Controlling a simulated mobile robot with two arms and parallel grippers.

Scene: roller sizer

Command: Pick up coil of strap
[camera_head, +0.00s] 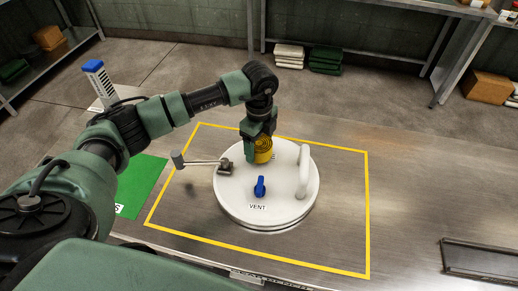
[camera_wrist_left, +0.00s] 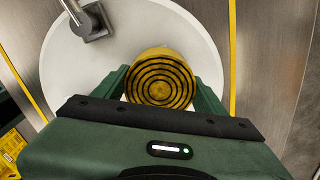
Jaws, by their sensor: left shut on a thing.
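The coil of strap (camera_head: 264,151) is a yellow roll with dark spiral rings. It is at the far side of the round white lid marked VENT (camera_head: 231,196). My left gripper (camera_head: 258,146) comes down from above and is shut on the coil. In the left wrist view the coil (camera_wrist_left: 162,78) sits between the two green fingers, its ringed face towards the camera, with the white lid (camera_wrist_left: 65,65) behind it. I cannot tell whether the coil touches the lid. My right gripper is not in view.
The lid carries a blue valve handle (camera_head: 260,187), a white upright handle (camera_head: 303,172) and a metal lever (camera_head: 198,162). A yellow outline (camera_head: 368,215) surrounds it on the steel table. A green mat (camera_head: 139,184) lies left. The table right of the outline is mostly clear.

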